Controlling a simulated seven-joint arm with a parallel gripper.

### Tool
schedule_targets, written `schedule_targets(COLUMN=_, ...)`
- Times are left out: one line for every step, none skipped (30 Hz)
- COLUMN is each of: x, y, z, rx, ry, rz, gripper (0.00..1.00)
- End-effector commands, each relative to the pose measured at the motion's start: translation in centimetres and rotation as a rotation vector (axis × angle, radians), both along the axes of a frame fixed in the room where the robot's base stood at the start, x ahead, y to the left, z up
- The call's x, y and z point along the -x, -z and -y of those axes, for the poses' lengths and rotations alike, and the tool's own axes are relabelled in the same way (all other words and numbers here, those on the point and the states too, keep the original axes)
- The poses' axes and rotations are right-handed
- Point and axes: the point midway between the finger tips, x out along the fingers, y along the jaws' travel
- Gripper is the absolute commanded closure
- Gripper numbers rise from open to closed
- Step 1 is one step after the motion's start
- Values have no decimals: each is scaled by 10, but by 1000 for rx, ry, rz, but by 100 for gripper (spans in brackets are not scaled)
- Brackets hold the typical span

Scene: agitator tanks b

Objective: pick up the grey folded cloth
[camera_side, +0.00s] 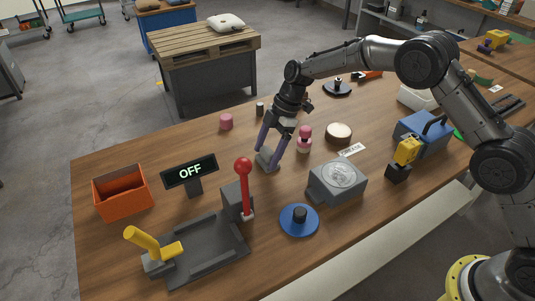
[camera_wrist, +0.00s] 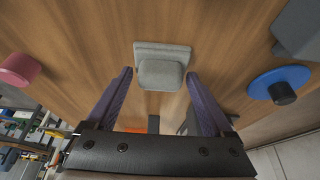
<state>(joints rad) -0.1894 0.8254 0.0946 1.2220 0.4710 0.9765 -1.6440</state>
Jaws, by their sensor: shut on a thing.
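The grey folded cloth (camera_side: 266,160) is at the middle of the wooden table in the side view, between the tips of my gripper's purple fingers. My gripper (camera_side: 267,157) points down and is shut on the cloth. In the wrist view the cloth (camera_wrist: 163,66) shows as a pale grey block with a wider flat part behind it. The two fingers of my gripper (camera_wrist: 159,76) lie on either side of it. The cloth is at or very near the table top; I cannot tell if it is clear of the wood.
Close by stand a red-knobbed lever (camera_side: 244,190), a pink figure-like piece (camera_side: 304,138), a grey box with a round dial (camera_side: 338,180) and a blue disc with a black knob (camera_side: 299,219). An OFF display (camera_side: 190,172) and an orange bin (camera_side: 122,190) are left.

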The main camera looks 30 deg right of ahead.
Motion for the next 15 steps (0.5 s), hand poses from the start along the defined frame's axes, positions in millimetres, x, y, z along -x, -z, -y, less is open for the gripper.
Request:
schedule_targets(x=0, y=-2, z=0, rx=0, ry=-1, rz=1, gripper=69)
schedule_targets(x=0, y=-3, z=0, rx=0, ry=-1, rz=1, gripper=69)
schedule_targets(x=0, y=-5, z=0, rx=0, ry=-1, rz=1, gripper=69)
schedule_targets(x=0, y=-7, z=0, rx=-1, ry=0, rz=2, gripper=69)
schedule_targets(x=-1, y=-10, z=0, rx=-1, ry=0, rz=2, gripper=69)
schedule_targets(x=-1, y=-14, z=0, rx=-1, ry=1, rz=3, gripper=69)
schedule_targets(x=-1, y=-18, z=0, rx=-1, ry=1, rz=4, gripper=69)
schedule_targets(x=-1, y=-22, z=0, rx=-2, ry=0, rz=5, gripper=69)
schedule_targets(x=-1, y=-29, z=0, rx=-2, ry=0, rz=5, gripper=69)
schedule_targets(x=-1, y=-34, z=0, rx=-1, ry=0, rz=5, gripper=69)
schedule_targets(x=4, y=-38, z=1, rx=-1, ry=1, rz=4, gripper=69)
schedule_targets(x=9, y=-45, z=3, rx=-1, ry=0, rz=3, gripper=69)
schedule_targets(x=14, y=-51, z=5, rx=-1, ry=1, rz=4, gripper=69)
schedule_targets(x=19, y=-56, z=7, rx=-1, ry=1, rz=4, gripper=69)
schedule_targets(x=26, y=-66, z=9, rx=-1, ry=1, rz=5, gripper=69)
